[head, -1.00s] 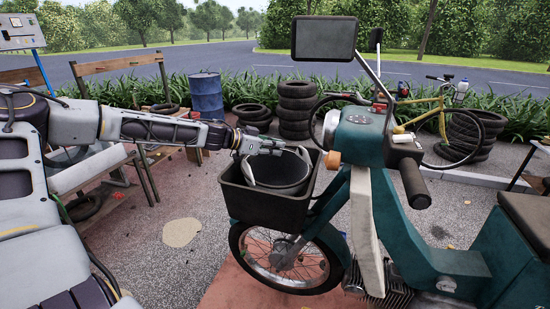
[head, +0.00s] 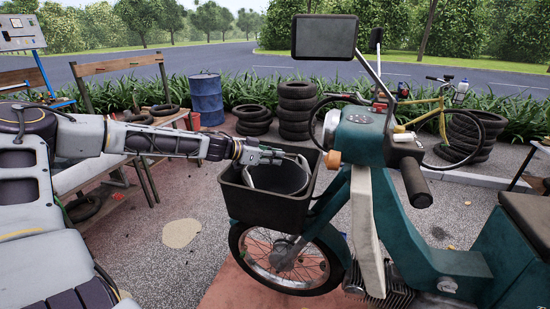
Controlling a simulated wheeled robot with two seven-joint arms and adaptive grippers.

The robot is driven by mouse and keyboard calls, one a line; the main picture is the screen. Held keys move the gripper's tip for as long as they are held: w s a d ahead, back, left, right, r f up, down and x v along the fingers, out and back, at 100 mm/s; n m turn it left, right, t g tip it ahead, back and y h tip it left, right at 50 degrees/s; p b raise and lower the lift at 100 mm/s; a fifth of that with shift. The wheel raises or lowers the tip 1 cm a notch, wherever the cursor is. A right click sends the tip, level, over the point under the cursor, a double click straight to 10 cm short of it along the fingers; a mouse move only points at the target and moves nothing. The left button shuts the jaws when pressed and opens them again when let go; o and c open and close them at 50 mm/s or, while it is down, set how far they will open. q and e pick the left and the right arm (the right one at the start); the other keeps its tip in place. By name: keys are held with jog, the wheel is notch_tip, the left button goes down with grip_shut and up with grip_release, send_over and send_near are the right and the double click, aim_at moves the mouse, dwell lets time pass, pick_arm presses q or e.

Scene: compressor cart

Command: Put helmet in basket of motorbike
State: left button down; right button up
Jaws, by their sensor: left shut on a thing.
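The dark helmet with a pale grey rim (head: 285,180) is inside the black basket (head: 262,208) on the front of the teal motorbike (head: 352,140). Its hollow side appears to face up, and the basket's walls hide its lower part. My left gripper (head: 276,156) reaches in from the left over the basket's rim and is shut on the helmet's edge. I cannot tell whether the helmet touches the basket floor. My right gripper is not in view.
The mirror (head: 324,37) and handlebar grip (head: 415,185) stand to the right of the basket. A blue barrel (head: 206,99), stacked tyres (head: 296,110), a wooden bench (head: 120,68) and a yellow bicycle (head: 440,118) are behind. Ground at left front is open.

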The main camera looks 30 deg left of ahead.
pick_arm(q)
jog(key=c, duration=1.7)
grip_release()
jog(key=shift+o, duration=0.7)
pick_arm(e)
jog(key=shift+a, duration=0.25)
pick_arm(q)
jog(key=shift+s+r, duration=0.15)
jog(key=shift+r, duration=0.05)
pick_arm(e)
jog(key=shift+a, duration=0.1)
